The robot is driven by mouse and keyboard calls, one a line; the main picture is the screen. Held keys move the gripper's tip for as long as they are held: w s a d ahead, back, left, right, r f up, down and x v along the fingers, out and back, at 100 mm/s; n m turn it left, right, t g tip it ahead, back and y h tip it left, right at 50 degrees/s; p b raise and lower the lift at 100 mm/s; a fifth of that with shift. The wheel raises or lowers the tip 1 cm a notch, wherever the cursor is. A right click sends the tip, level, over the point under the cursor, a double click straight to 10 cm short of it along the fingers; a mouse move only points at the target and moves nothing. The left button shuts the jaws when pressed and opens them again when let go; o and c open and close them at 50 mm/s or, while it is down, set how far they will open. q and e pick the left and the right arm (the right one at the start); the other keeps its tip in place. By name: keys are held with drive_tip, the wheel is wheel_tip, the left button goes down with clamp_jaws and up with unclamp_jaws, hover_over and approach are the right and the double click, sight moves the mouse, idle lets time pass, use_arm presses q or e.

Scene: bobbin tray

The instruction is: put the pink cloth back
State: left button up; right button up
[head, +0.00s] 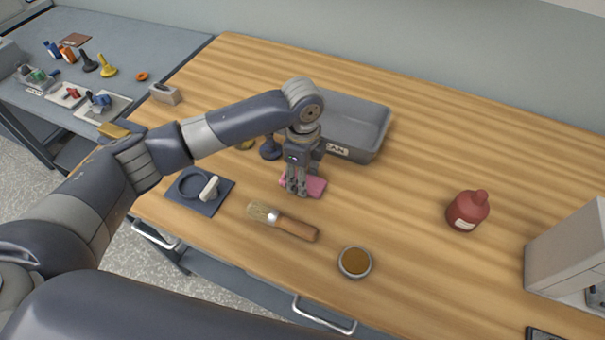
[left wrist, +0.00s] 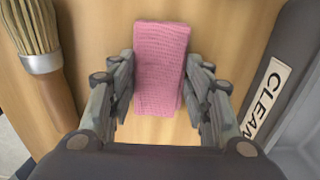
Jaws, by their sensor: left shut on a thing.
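The pink cloth (head: 317,187) lies folded on the wooden table, just in front of the grey tray (head: 373,136). My left gripper (head: 296,190) points down over the cloth with its fingers at table height. In the left wrist view the cloth (left wrist: 160,68) sits between the two fingers (left wrist: 159,90), which close on its sides. The tray wall in that view carries a label reading "CLEAN" (left wrist: 266,95). Part of the cloth is hidden behind the gripper in the head view. My right gripper is in neither view.
A brush (head: 284,222) lies in front of the cloth, with a small bowl (head: 354,262) to its right. A dark mat (head: 214,207) with a ring and a white piece is at left. A red bottle (head: 467,211) stands at right. The table between tray and bottle is clear.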

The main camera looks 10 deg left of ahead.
use_arm(q)
drive_tip(key=o, duration=0.9)
drive_tip(key=shift+f, duration=0.1)
drive_tip(key=shift+o, duration=0.2)
wheel_tip(320, 180, up, 12)
drive_tip(key=b, duration=0.2)
drive_tip(key=shift+r, duration=0.2)
